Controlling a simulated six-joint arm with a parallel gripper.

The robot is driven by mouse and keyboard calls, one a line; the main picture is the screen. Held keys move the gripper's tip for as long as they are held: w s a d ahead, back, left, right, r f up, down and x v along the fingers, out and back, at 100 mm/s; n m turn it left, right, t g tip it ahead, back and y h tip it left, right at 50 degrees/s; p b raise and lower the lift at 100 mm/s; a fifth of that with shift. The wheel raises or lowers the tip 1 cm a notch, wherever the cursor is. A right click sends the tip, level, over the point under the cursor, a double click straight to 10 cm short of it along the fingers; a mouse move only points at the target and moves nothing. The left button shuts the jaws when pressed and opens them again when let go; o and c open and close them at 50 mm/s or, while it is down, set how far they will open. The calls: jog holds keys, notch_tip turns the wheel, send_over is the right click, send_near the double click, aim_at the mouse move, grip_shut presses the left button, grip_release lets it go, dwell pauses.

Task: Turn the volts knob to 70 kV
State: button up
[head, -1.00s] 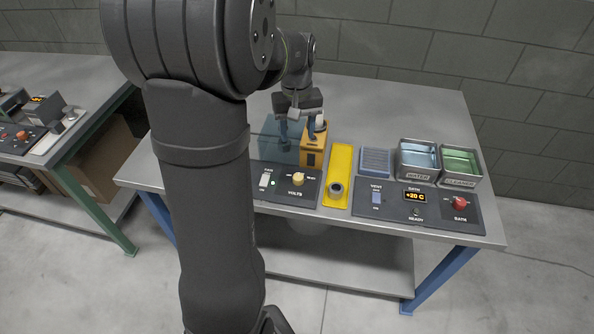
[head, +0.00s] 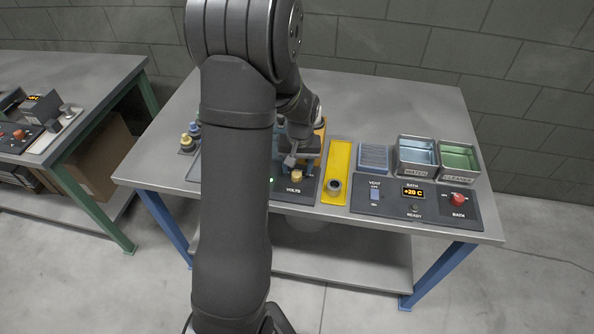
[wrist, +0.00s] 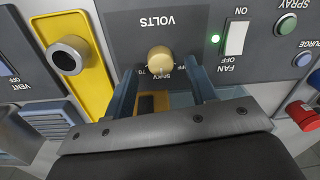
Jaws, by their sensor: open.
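The volts knob (wrist: 160,60) is a round cream knob on a dark panel (wrist: 200,25), which shows upside down in the wrist view. A "70" mark is legible beside it; I cannot tell where the knob points. In the head view the knob (head: 297,175) sits above the VOLTS label, partly covered by my arm. My gripper (wrist: 163,75) is open and empty. Its two blue fingers reach toward the panel on either side of the knob, and I see no contact. In the head view my gripper (head: 291,160) is just above and behind the knob.
A white fan switch (wrist: 236,38) with a lit green lamp (wrist: 214,38) is beside the knob. A yellow plate (head: 338,165) with a dark round fitting lies to the right. The bath panel (head: 415,205) and water (head: 416,152) and cleaner trays (head: 459,158) are farther right.

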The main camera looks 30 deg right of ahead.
aim_at(296, 176)
jog(key=shift+f, duration=1.2)
jog(key=c, duration=1)
jog(key=shift+m, duration=0.3)
jog(key=m, duration=0.5)
jog(key=shift+a+m, duration=0.1)
jog(key=shift+m, duration=0.3)
jog(key=m, duration=0.5)
jog(key=shift+h, duration=0.3)
jog(key=shift+m, duration=0.4)
